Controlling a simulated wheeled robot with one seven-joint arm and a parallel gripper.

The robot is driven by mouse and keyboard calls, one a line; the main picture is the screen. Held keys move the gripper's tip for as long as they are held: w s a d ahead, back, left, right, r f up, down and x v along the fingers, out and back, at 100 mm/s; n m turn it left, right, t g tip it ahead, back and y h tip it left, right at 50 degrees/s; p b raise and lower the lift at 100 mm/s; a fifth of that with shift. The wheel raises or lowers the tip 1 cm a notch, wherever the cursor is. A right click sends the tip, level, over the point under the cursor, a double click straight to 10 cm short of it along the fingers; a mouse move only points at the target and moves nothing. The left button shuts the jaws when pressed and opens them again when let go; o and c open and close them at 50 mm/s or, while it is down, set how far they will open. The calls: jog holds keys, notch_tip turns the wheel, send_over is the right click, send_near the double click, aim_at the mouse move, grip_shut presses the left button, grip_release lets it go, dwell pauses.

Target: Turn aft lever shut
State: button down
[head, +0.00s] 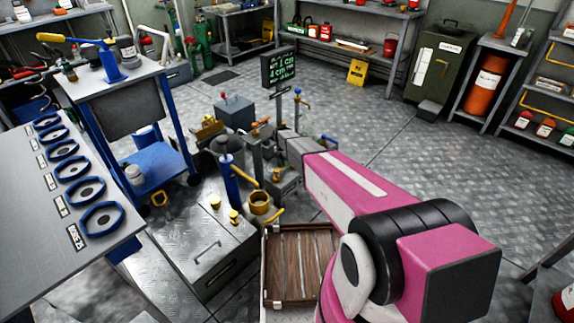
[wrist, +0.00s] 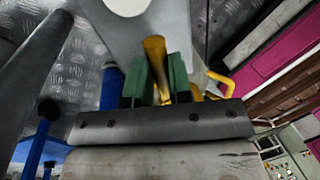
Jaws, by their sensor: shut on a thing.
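In the wrist view, my gripper (wrist: 159,80) has two green fingers closed around a yellow lever (wrist: 153,47). The lever stands between the fingers and its far end reaches past them towards a pale grey body. I cannot tell from the frames whether this is the aft lever, nor how far it is turned. In the head view my pink arm reaches down to the cluster of hydraulic parts (head: 258,150), and the grip itself is hard to make out there. A blue cylinder with a yellow handle (head: 243,178) stands left of my wrist.
A grey metal chest (head: 203,243) and a wooden crate (head: 303,265) are in front of the cluster. A bench with blue rings (head: 72,167) is at left, with a blue-legged cart (head: 110,85) behind. A green-lettered sign (head: 278,67) stands behind the cluster. Floor at right is open.

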jog(key=shift+w+a+n, duration=0.2)
jog(key=shift+n, duration=0.2)
jog(key=c, duration=1)
grip_release()
jog(key=shift+c, duration=0.2)
jog(key=shift+r, duration=0.1)
notch_tip(320, 180, up, 10)
jog(key=w+a, duration=0.1)
jog(key=shift+w+a+r, duration=0.2)
jog(key=shift+a+r, duration=0.05)
jog(key=s+d+r+m, duration=0.4)
jog(key=s+d+m, duration=0.1)
jog(key=s+m, duration=0.4)
jog(key=s+d+r+m+t+y, duration=0.1)
jog(key=s+d+r+m, duration=0.4)
jog(key=s+m, duration=0.4)
jog(key=s+d+r+m, duration=0.4)
jog(key=s+m, duration=0.5)
jog(key=s, duration=0.7)
jog(key=d, duration=0.2)
jog(key=shift+d+r+t, duration=0.15)
jog(key=shift+d+t, duration=0.15)
jog(key=shift+d, duration=0.05)
